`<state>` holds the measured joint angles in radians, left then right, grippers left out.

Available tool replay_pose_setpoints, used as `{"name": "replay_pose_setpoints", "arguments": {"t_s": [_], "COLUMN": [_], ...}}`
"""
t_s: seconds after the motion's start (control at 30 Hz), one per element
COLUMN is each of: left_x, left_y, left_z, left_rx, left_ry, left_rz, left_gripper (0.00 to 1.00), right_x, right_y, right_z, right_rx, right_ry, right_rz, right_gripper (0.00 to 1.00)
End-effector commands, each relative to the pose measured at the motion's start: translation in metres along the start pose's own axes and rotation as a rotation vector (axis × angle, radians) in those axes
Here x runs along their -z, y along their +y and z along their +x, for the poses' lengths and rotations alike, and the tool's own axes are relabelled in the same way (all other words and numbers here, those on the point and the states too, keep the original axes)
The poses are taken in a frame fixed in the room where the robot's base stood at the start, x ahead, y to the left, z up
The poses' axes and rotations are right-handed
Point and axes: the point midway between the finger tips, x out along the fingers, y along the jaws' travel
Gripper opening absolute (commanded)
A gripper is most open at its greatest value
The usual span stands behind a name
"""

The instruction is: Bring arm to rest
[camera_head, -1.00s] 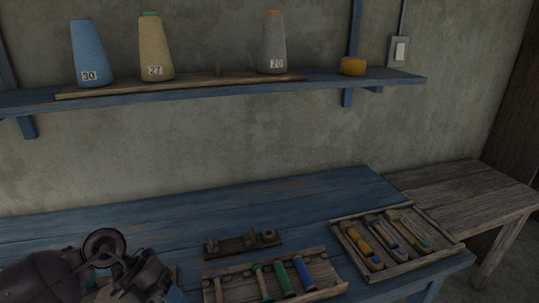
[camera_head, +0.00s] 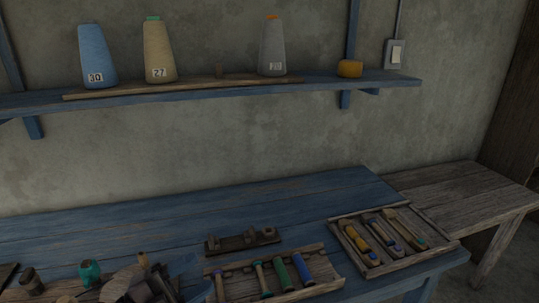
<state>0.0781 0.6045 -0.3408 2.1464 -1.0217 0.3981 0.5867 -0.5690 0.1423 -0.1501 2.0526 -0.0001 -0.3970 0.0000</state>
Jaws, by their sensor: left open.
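My left gripper (camera_head: 142,287) shows only in part at the bottom left, low over the front of the blue table (camera_head: 190,210). It is open, and I see nothing held in it. The rest of my left arm is cut off by the bottom edge. My right gripper is not in view.
Beside my gripper are a teal object (camera_head: 90,273) and a dark peg-like piece (camera_head: 32,281). To the right lie a bobbin tray (camera_head: 334,281), a small wooden rack (camera_head: 243,242) and a tool tray (camera_head: 433,240). A shelf (camera_head: 210,92) with numbered cones hangs above.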

Motion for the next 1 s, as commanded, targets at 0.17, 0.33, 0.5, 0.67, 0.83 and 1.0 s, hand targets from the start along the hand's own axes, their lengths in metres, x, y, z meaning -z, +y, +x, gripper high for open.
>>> {"name": "replay_pose_setpoints", "arguments": {"t_s": [0.17,0.33,0.5,0.67,0.83,1.0], "left_x": [-0.020,-0.044,-0.063,-0.067,-0.054,-0.025], "left_y": [-0.018,-0.018,0.000,0.033,0.079,0.120], "left_z": [-0.024,-0.062,-0.110,-0.160,-0.209,-0.246], "left_rx": [0.245,0.412,0.511,0.536,0.489,0.384], "left_ry": [-0.253,-0.533,-0.832,-1.121,-1.418,-1.648], "left_rz": [-0.134,-0.270,-0.428,-0.592,-0.786,-0.965], "left_gripper": [0.50,0.50,0.50,0.50,0.50,0.50], "right_x": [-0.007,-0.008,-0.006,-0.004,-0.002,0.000], "right_y": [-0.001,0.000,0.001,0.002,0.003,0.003], "right_z": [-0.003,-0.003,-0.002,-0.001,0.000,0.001], "right_rx": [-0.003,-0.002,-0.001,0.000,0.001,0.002], "right_ry": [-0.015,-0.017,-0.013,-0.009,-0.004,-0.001], "right_rz": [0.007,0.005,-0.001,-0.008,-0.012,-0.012], "right_gripper": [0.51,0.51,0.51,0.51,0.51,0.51]}}
